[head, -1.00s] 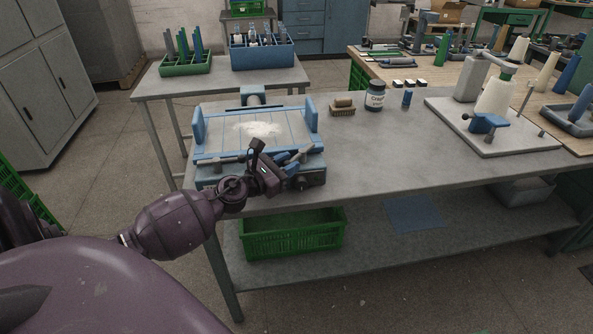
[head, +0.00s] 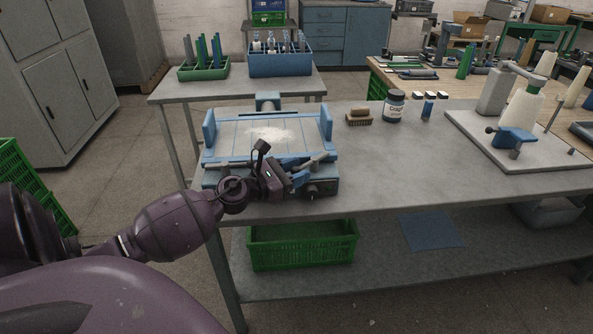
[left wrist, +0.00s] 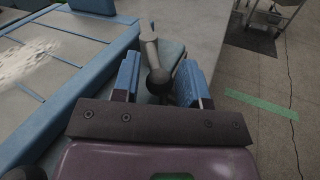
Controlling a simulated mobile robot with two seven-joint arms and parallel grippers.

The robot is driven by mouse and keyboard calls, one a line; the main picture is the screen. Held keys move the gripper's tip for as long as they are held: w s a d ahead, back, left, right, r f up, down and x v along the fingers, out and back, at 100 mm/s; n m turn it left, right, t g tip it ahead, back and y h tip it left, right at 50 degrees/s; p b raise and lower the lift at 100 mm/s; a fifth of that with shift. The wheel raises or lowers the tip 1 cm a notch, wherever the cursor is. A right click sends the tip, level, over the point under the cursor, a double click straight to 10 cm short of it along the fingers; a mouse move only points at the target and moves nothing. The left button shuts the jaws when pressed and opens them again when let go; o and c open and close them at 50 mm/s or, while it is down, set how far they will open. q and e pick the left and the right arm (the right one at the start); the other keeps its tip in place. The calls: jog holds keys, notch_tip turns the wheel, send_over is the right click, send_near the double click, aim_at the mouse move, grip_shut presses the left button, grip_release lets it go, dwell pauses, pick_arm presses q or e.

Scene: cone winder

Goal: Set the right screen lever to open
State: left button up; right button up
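The screen unit (head: 268,133) is a blue-framed flat box with white powder on its top, at the front left of the grey table. The right screen lever (left wrist: 149,45), a grey rod with a dark round part, shows in the left wrist view; in the head view it lies at the unit's front right (head: 316,160). My left gripper (head: 299,172) is at that front right corner. In the left wrist view its blue fingers (left wrist: 158,80) are apart, one on each side of the lever, with gaps visible. My right gripper is out of view.
A brush (head: 359,117), a dark jar (head: 393,107) and a cone winder base (head: 520,150) stand to the right on the table. A green crate (head: 302,246) sits on the shelf below.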

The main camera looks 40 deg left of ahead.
pick_arm(q)
jog(key=shift+o, duration=1)
jog(key=shift+s, duration=0.15)
jog(key=shift+s+a, duration=0.15)
jog(key=shift+s, duration=0.2)
jog(key=v, duration=0.8)
jog(key=shift+s+b, duration=0.1)
jog(key=shift+b, duration=0.25)
jog(key=shift+v, duration=0.8)
